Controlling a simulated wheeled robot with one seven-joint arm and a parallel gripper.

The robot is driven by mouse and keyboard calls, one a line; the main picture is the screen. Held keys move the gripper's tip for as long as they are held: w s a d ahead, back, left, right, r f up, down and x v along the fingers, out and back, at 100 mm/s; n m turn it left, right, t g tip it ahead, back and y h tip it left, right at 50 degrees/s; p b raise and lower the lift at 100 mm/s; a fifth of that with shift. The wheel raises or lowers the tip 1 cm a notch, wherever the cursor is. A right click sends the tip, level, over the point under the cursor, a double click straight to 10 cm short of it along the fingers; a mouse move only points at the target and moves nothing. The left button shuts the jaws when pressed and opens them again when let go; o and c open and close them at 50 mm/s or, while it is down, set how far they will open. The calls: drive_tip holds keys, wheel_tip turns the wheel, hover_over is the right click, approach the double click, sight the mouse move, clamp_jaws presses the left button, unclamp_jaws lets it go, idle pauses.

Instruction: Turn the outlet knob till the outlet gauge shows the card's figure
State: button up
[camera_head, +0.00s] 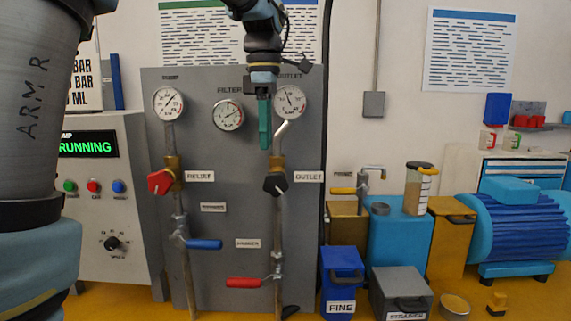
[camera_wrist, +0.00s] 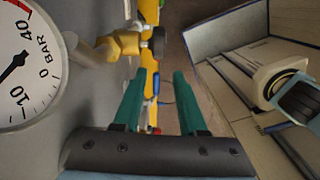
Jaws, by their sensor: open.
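The outlet gauge (camera_head: 290,102) is a round white dial at the panel's upper right. A dial marked BAR, with a black needle, shows large at the left of the wrist view (camera_wrist: 20,70). The black outlet knob (camera_head: 275,183) sits on a brass valve below the gauge; a dark knob on brass also shows in the wrist view (camera_wrist: 158,42). My gripper (camera_head: 265,147) has teal fingers pointing down, above the knob and just left of the gauge. Its fingers are apart and empty in the wrist view (camera_wrist: 160,72). A card (camera_head: 85,82) is partly hidden behind my arm; its figures are cut off.
The grey panel (camera_head: 225,285) also carries a red relief knob (camera_head: 160,181), a blue lever (camera_head: 204,244), a red lever (camera_head: 244,282) and two more gauges. A pump console (camera_head: 95,230) stands left. Boxes and a blue motor (camera_head: 520,235) stand right.

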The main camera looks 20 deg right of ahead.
sight(276, 172)
drive_tip(key=shift+s+d+r+n, duration=0.25)
drive_tip(key=shift+d+r+n, duration=0.15)
drive_tip(key=shift+d+r, duration=0.5)
wheel_tip(276, 172, down, 11)
drive_tip(key=shift+r+p, duration=0.15)
drive_tip(key=shift+p, duration=0.55)
clamp_jaws()
